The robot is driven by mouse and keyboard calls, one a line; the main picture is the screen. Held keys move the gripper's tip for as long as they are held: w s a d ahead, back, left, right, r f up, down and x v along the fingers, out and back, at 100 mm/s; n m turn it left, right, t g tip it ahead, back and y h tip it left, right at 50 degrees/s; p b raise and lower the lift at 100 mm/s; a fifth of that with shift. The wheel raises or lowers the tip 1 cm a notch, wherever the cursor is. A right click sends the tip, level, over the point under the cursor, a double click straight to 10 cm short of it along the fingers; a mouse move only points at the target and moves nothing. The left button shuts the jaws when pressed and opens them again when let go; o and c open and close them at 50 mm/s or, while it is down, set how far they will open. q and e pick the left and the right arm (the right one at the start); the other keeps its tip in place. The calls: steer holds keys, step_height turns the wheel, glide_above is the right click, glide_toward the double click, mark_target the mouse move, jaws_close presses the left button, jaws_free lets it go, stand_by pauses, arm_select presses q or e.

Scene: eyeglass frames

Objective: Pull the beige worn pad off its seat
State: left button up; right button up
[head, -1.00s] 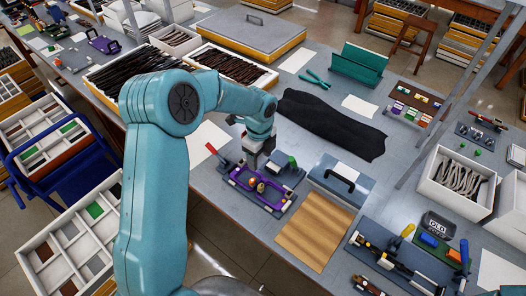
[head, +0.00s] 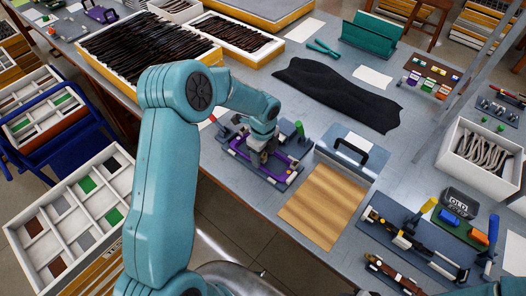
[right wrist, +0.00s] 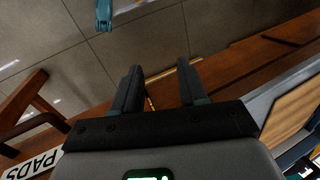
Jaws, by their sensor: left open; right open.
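A purple eyeglass frame (head: 274,178) lies in a dark fixture on the bench, in the head view. My left gripper (head: 262,160) points down over the middle of the frame, with its fingertips low among the frame's parts. It is open. The beige worn pad and its seat cannot be made out behind the gripper, and I cannot tell whether the fingers touch the pad. My right gripper (right wrist: 158,88) is open and empty in the right wrist view, over the floor and the brown bench edge.
A wooden board (head: 322,208) and a dark blue-grey case with a handle (head: 348,152) lie right of the fixture. A dark box marked OLD (head: 462,201) stands further right. A black cloth (head: 338,94) lies behind. A red-handled tool stands left of the gripper.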

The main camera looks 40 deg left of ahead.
mark_target(263, 155)
arm_select(q)
steer(key=shift+d, duration=0.1)
steer(key=c, duration=1.1)
steer(key=shift+r, duration=0.15)
steer(key=shift+r, duration=2.35)
steer(key=shift+r+p, duration=2.25)
steer(key=shift+r, duration=0.75)
